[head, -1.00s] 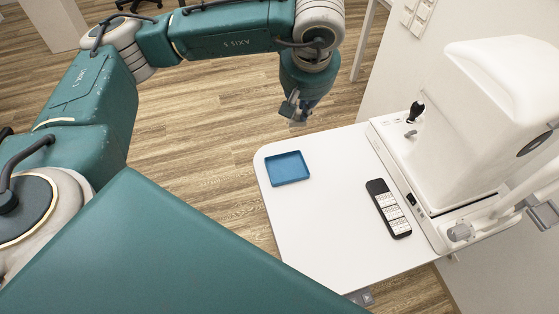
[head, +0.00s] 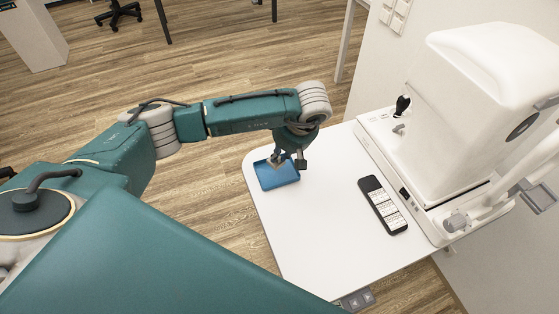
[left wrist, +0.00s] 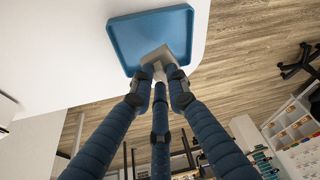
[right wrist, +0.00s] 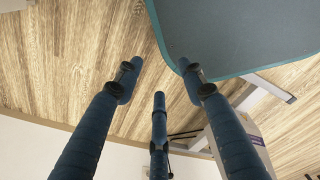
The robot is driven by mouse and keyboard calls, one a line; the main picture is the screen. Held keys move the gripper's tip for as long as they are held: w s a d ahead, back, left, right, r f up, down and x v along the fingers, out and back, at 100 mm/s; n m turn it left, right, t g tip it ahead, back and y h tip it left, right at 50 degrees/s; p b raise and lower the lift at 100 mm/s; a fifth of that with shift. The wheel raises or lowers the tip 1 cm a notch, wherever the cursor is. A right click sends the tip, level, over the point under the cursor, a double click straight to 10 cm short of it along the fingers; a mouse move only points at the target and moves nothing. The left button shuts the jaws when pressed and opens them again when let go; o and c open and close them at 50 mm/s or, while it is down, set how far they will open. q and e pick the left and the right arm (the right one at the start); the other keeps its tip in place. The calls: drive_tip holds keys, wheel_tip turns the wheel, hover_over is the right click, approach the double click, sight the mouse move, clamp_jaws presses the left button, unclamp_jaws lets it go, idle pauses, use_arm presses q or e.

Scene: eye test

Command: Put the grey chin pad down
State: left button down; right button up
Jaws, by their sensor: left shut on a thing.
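My left gripper (head: 288,161) is over the blue tray (head: 283,183) on the white table. It is shut on the grey chin pad (left wrist: 157,57), a small light-grey block between its dark blue fingers. In the left wrist view the pad overlaps the near edge of the blue tray (left wrist: 140,38); I cannot tell whether it touches the tray. In the head view the pad (head: 277,161) shows only in part beside the fingers. The tray looks empty otherwise. My right gripper (right wrist: 160,88) shows only in the right wrist view, its fingers apart with nothing between them.
A black remote with white labels (head: 383,205) lies on the white table (head: 320,235), right of the tray. A white eye-test machine (head: 465,110) stands at the table's right side. The table between tray and remote is clear. In the right wrist view, a teal-edged grey panel (right wrist: 240,30) is near the right fingers.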

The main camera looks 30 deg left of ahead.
sight(280, 163)
use_arm(q)
wheel_tip(280, 163, down, 4)
drive_tip(key=shift+f+p, duration=0.1)
drive_tip(key=shift+p, duration=0.3)
drive_tip(key=shift+f, duration=0.35)
use_arm(e)
drive_tip(key=shift+d+r, duration=0.4)
drive_tip(key=shift+d, duration=0.4)
use_arm(q)
drive_tip(key=shift+f, duration=0.15)
drive_tip(key=c, duration=1.7)
unclamp_jaws()
use_arm(e)
drive_tip(key=shift+s+f, duration=0.15)
drive_tip(key=shift+a, duration=0.1)
